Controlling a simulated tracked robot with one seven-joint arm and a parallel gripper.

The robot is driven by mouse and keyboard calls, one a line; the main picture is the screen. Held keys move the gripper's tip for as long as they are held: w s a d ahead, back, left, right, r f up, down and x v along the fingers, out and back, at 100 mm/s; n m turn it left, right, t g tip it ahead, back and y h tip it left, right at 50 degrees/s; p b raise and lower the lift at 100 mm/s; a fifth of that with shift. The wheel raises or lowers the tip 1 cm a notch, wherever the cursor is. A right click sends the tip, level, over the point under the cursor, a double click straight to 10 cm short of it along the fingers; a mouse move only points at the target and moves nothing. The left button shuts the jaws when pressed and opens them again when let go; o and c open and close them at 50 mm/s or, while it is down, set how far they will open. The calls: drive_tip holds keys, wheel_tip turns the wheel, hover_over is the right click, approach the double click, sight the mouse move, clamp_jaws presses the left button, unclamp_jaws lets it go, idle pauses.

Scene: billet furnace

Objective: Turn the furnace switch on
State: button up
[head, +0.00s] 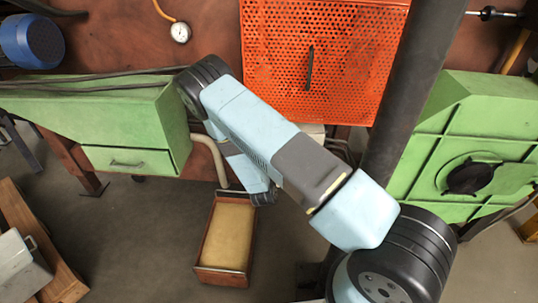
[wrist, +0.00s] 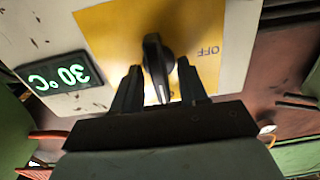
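The furnace switch (wrist: 153,48) is a black knob on a yellow plate (wrist: 110,33) in the wrist view. The word OFF stands on the plate to its right and appears turned over. My gripper (wrist: 158,68) is open, with one dark finger on each side of the knob. Gaps show between the fingers and the knob, so it does not look gripped. In the head view my arm hides the switch, and the gripper cannot be made out there.
A display (wrist: 60,76) reading 30 °C sits left of the plate. The head view shows an orange perforated panel (head: 350,60) with a handle, a green drawer unit (head: 136,160), a green hatch (head: 490,130) and a yellow-filled box (head: 228,236) on the floor. A dark pole (head: 412,90) stands right.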

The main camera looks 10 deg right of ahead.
drive_tip(key=shift+s, duration=0.1)
drive_tip(key=s+a, duration=0.2)
drive_tip(key=s, duration=1.1)
drive_tip(key=shift+s+a, duration=0.25)
drive_tip(key=shift+a, duration=0.05)
